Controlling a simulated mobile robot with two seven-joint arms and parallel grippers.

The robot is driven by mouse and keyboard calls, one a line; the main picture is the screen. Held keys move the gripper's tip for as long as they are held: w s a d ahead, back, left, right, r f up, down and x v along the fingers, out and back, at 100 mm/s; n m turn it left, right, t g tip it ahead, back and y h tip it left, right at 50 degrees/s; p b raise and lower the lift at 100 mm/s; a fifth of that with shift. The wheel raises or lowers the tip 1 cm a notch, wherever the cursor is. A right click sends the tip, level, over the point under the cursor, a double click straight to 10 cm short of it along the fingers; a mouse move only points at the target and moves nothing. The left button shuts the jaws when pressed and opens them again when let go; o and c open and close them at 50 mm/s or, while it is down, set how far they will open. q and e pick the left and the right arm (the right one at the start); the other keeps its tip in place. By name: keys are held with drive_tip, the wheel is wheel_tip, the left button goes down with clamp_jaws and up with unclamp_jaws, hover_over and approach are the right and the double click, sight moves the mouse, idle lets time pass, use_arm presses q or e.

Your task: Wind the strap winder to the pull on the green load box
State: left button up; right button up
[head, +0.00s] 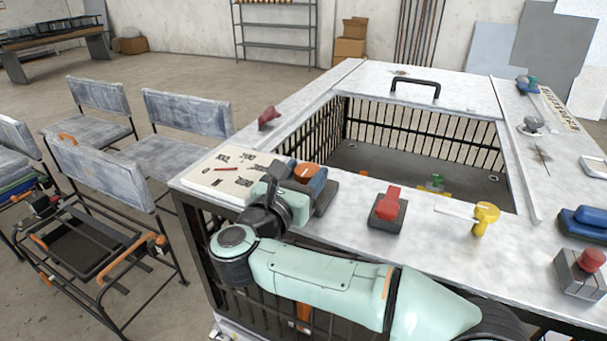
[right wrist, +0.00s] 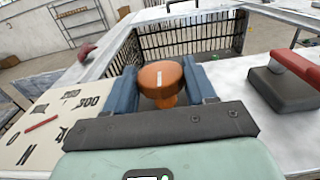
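An orange round knob (head: 307,172) with a white mark on top stands at the near left of the grey bench; I take it for the strap winder. In the right wrist view the knob (right wrist: 162,80) sits between the two blue fingers of my right gripper (right wrist: 164,84), which appear to touch both its sides. The right gripper also shows in the head view (head: 308,181). A small green thing (head: 437,182) shows low in the bench's barred opening, largely hidden; I cannot tell whether it is the green load box. My left gripper is not in view.
A white board (head: 228,176) with black markings and a red stick lies left of the knob. A red-handled block (head: 387,208), a yellow knob (head: 484,217) and a red button box (head: 583,270) stand along the bench. Chairs (head: 190,120) stand at left.

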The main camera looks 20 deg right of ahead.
idle(0.3)
drive_tip(key=m+g+h, duration=0.1)
drive_tip(key=m+g+h+b, duration=0.1)
drive_tip(key=shift+w+a+f+g, duration=0.15)
drive_tip(key=shift+w+a+g, duration=0.05)
drive_tip(key=shift+g, duration=0.2)
drive_tip(key=m+g+h, duration=0.1)
drive_tip(key=m+g, duration=0.2)
drive_tip(key=g, duration=0.1)
drive_tip(key=shift+w+h, duration=0.15)
drive_tip(key=shift+h, duration=0.25)
drive_tip(key=shift+w+a+m+g, duration=0.1)
drive_tip(key=shift+m+g, duration=0.5)
drive_tip(key=shift+g, duration=0.3)
drive_tip(key=shift+m+g+h, duration=0.3)
drive_tip(key=shift+m+g, duration=0.1)
drive_tip(key=shift+g, duration=0.2)
drive_tip(key=o, duration=1)
drive_tip(key=shift+o, duration=0.2)
